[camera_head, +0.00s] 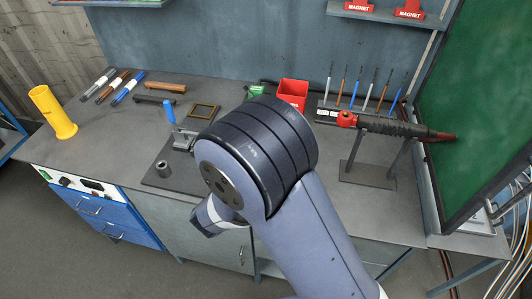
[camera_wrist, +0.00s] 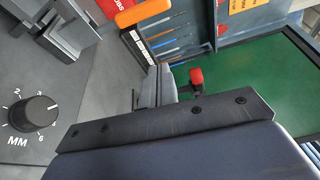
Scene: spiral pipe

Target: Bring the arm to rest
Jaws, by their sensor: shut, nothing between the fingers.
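My arm reaches up across the middle of the head view, with a large dark rounded joint over the workbench (camera_head: 110,140). My gripper is hidden behind the arm in that view. In the wrist view the grey fingers of my gripper (camera_wrist: 154,88) show beyond the dark edge of my wrist. They are shut together and nothing shows between them. The fingers point toward the back of the bench and seem clear of the things around them.
A bending tool with a blue handle (camera_head: 169,112) stands left of my arm, and a black MM dial (camera_wrist: 33,113) shows in the wrist view. A red box (camera_head: 292,93) and a torch on a stand (camera_head: 390,125) are right. A yellow cylinder (camera_head: 52,112) stands left.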

